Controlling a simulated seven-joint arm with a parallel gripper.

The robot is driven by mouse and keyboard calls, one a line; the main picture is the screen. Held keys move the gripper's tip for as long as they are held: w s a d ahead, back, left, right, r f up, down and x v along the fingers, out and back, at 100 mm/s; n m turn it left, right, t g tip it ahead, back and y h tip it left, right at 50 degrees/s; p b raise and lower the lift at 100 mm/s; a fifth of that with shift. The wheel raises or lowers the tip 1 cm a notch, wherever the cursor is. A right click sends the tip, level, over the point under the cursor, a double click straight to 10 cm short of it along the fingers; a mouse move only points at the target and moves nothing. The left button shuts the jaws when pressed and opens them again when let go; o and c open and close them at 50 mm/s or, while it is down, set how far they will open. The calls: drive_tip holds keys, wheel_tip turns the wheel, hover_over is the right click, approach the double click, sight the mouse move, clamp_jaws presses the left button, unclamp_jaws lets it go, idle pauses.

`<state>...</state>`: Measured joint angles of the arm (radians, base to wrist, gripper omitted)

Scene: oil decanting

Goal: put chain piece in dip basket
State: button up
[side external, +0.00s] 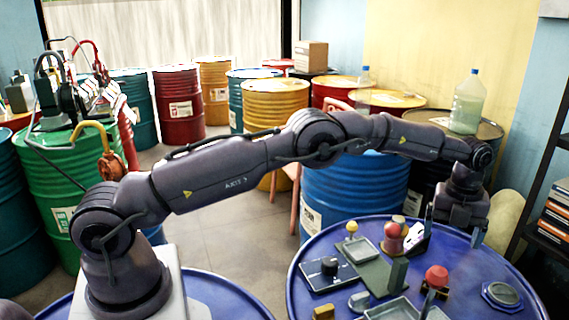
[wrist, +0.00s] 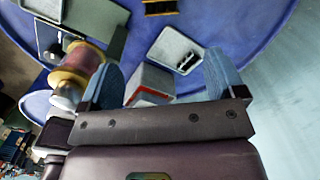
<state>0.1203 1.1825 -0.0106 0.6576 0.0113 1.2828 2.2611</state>
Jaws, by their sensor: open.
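My gripper (side external: 456,226) is open above the right part of the blue drum top. In the wrist view its two blue fingertips (wrist: 163,78) are wide apart with nothing held. A small dark piece (wrist: 187,62), which looks like the chain piece, lies in a pale angular tray (wrist: 168,42) beyond the fingers. A pale box with a red edge (wrist: 150,82) shows between the fingers. I cannot tell for certain which container is the dip basket.
A brass and red spool-like object (wrist: 80,65) stands close to the left finger. The drum top (side external: 455,252) also holds a grey tray (side external: 353,250), a green block (side external: 397,273), a red-topped knob (side external: 437,276) and a dark knobbed block (side external: 331,268). Other drums stand behind.

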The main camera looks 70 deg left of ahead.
drive_tip(key=s+a+r+n+t, duration=0.1)
drive_tip(key=s+r+n, duration=0.25)
drive_tip(key=r, duration=0.45)
drive_tip(key=s+a+r+n+t, duration=0.1)
drive_tip(key=s+a+r+n, duration=0.2)
drive_tip(key=r, duration=0.5)
drive_tip(key=s+a+r+n+t, duration=0.1)
drive_tip(key=s+r+n, duration=0.3)
drive_tip(key=s+n, duration=0.3)
drive_tip(key=s+a+r+n+t, duration=0.1)
drive_tip(key=s+r+n, duration=0.3)
drive_tip(key=s, duration=1)
drive_tip(key=n, duration=0.3)
drive_tip(key=s+f+n, duration=0.1)
drive_tip(key=s+n, duration=0.1)
drive_tip(key=s, duration=0.1)
drive_tip(key=s+f+n+t, duration=0.1)
drive_tip(key=s+n, duration=0.1)
drive_tip(key=s, duration=0.2)
drive_tip(key=s+a+f+n, duration=0.1)
drive_tip(key=s+f+n, duration=0.1)
drive_tip(key=s, duration=0.2)
drive_tip(key=shift+a+n, duration=0.1)
drive_tip(key=shift+n, duration=0.25)
drive_tip(key=shift+c, duration=1.2)
drive_tip(key=shift+s+f, duration=0.1)
drive_tip(key=shift+f, duration=0.1)
drive_tip(key=c, duration=0.7)
drive_tip(key=shift+r, duration=0.1)
